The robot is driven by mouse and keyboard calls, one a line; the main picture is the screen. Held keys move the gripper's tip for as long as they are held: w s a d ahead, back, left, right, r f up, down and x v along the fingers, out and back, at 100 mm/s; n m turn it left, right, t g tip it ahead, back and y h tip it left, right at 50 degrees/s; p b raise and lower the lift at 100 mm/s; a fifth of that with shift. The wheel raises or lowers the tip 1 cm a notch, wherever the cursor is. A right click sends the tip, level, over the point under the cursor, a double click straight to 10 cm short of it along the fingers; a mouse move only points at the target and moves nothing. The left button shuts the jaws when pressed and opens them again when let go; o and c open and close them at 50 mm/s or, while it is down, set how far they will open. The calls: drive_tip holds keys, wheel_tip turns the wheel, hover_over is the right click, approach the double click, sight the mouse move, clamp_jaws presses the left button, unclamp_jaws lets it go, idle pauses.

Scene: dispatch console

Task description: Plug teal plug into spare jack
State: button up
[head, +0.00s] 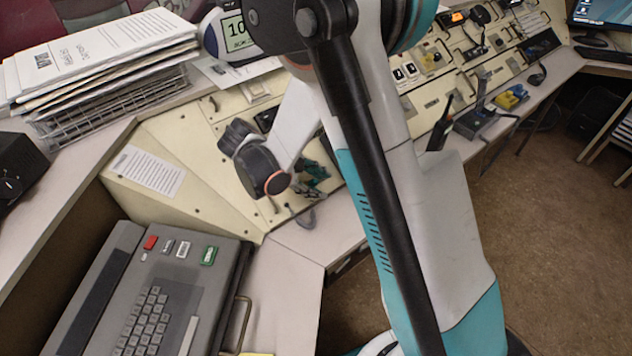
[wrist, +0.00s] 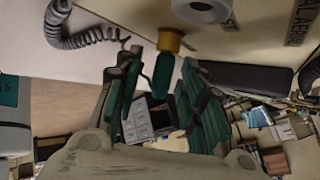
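The teal plug (wrist: 163,76) shows in the wrist view as a short teal body with a brass-coloured collar (wrist: 170,40) at its upper end, close to the pale panel. My gripper (wrist: 160,60) has its two dark fingers with teal pads apart, one on each side of the plug. Gaps show between the plug and both fingers. A round grey ring (wrist: 201,9) sits on the panel just above and right of the collar; I cannot tell whether it is the spare jack. In the head view my gripper (head: 315,178) is by the console's sloped face, partly behind my arm, and the plug is not clear.
A dark coiled cord (wrist: 85,38) hangs at upper left in the wrist view. A dark, rounded bar (wrist: 245,77) lies to the right. In the head view, a keyboard unit (head: 150,300) stands at lower left and a paper stack (head: 100,50) in a wire tray at upper left.

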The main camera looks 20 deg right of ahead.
drive_tip(key=shift+r, duration=0.1)
drive_tip(key=v, duration=1.2)
